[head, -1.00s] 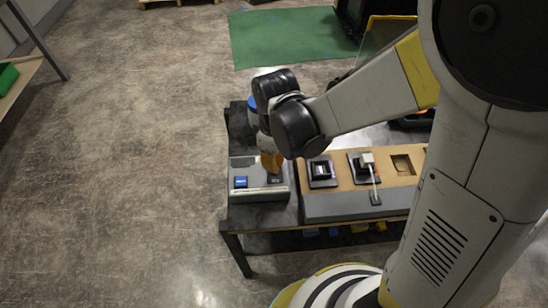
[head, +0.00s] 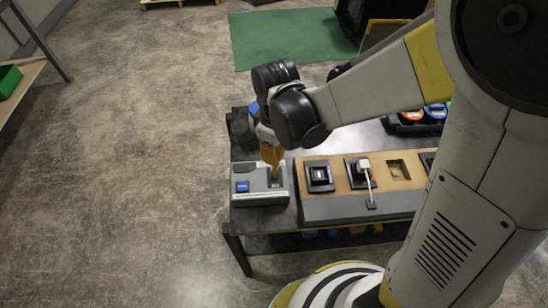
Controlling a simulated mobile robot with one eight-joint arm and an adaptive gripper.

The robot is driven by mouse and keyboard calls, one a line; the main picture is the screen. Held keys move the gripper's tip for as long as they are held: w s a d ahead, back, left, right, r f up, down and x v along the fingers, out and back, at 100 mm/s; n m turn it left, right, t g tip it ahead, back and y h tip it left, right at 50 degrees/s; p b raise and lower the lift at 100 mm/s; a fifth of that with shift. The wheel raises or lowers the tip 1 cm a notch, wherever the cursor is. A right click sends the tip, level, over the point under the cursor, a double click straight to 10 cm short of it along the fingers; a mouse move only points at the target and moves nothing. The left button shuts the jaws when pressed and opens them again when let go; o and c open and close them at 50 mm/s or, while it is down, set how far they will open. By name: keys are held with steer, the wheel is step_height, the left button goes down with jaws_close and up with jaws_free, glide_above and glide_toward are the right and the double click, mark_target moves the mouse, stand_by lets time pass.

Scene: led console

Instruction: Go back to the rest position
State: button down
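My gripper (head: 274,172) has orange-yellow fingers and points down over the right part of a grey console box (head: 262,199). The box stands at the left end of the table and carries a blue button or display (head: 242,187) on its left side. A dark square element (head: 275,184) lies just below the fingertips. I cannot tell whether the fingertips touch it. The fingers look close together, but their gap is too small to judge. Nothing is visible in them.
A dark tray with coloured round items (head: 418,116) stands behind. Floor (head: 120,180) is clear on the left; a green mat (head: 290,38) lies beyond.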

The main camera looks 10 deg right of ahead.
steer(key=shift+w+r+p, duration=0.1)
steer(key=shift+r+p, duration=0.3)
steer(key=shift+r, duration=0.45)
steer(key=shift+r, duration=0.1)
steer(key=s+d+r+m+t+b, duration=0.1)
steer(key=s+d+r+m+t, duration=0.2)
steer(key=d+r+m, duration=0.2)
steer(key=s+d+r+m+t+b, duration=0.1)
steer(key=s+d+r+m+t, duration=0.2)
steer(key=d+r+m, duration=0.3)
steer(key=shift+s+d+r+m+t+b, duration=0.35)
steer(key=shift+d+r+t, duration=0.25)
steer(key=shift+d, duration=0.7)
steer(key=shift+w, duration=0.15)
